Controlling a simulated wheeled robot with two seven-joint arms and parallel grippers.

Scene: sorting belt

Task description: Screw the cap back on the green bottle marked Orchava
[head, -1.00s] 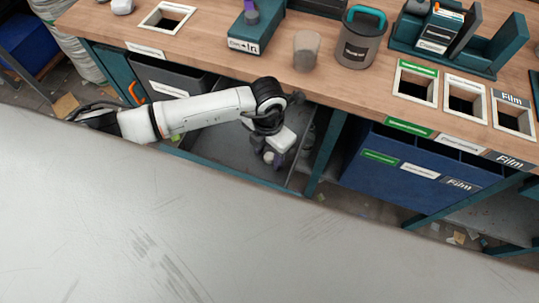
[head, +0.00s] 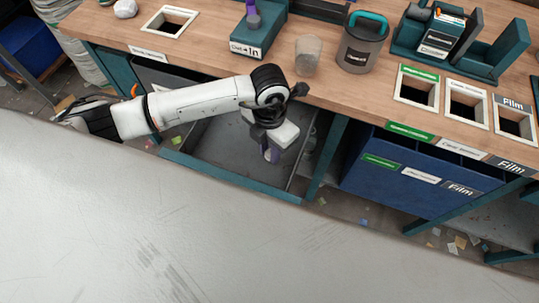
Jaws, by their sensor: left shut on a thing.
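My left gripper (head: 271,152) hangs below the front edge of the wooden bench, above a dark grey tray-like space. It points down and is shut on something. A purple part shows at its fingers, but I cannot tell whether this is the held thing or part of the gripper. I can make out no green bottle, no Orchava label and no cap. My right gripper is out of view.
The wooden bench (head: 215,47) carries a clear cup (head: 308,58), a grey container with a teal handle (head: 357,55) and a teal stand (head: 247,38). Framed openings lie at right, above a blue bin (head: 400,182). A pale scuffed surface (head: 200,230) fills the foreground.

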